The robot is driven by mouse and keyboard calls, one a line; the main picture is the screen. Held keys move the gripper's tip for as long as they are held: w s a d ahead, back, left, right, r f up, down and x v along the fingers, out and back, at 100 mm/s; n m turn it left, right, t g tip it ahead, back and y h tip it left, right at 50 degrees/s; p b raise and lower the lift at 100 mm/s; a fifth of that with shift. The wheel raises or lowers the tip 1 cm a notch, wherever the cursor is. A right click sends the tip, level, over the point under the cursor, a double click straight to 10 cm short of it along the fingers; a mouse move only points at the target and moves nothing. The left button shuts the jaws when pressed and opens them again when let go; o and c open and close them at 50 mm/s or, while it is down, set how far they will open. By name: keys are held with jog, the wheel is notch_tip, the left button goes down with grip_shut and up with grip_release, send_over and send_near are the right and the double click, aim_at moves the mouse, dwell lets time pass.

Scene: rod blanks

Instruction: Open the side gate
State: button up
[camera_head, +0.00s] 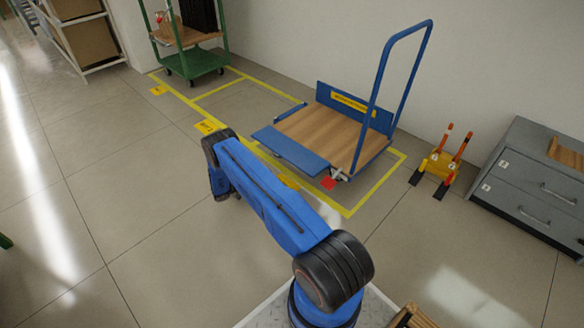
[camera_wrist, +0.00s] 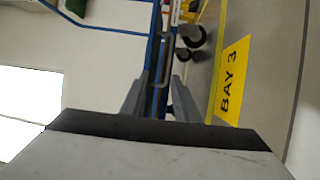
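A platform cart with a wooden deck (camera_head: 325,130) and a tall blue push handle stands inside a yellow floor marking. A blue side panel (camera_head: 290,150) lines the deck's near left side and looks low or tilted outward; its exact angle is unclear. An upright blue panel with a yellow label (camera_head: 350,101) stands on the far side. In the head view my gripper is hidden behind my blue arm. In the wrist view my gripper (camera_wrist: 160,82) is open, with a blue edge (camera_wrist: 155,55) and a grey bar (camera_wrist: 166,60) between or just beyond its fingers. Contact is unclear.
A yellow stand with orange posts (camera_head: 440,165) and a grey drawer cabinet (camera_head: 530,180) stand to the right. A green trolley (camera_head: 195,62) is at the back left. The yellow BAY 3 floor plate (camera_wrist: 234,78) shows beside the gripper.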

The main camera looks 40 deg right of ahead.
jog(key=shift+h, duration=0.4)
jog(key=f+x, duration=0.1)
jog(key=x, duration=0.4)
jog(key=f+x, duration=0.1)
jog(key=x, duration=0.5)
jog(key=f+x, duration=0.1)
jog(key=x, duration=0.4)
jog(key=shift+s+d+f, duration=0.1)
jog(key=shift+s+d, duration=0.1)
jog(key=shift+d, duration=0.45)
jog(key=shift+c, duration=0.4)
jog(key=shift+t, duration=0.3)
grip_shut()
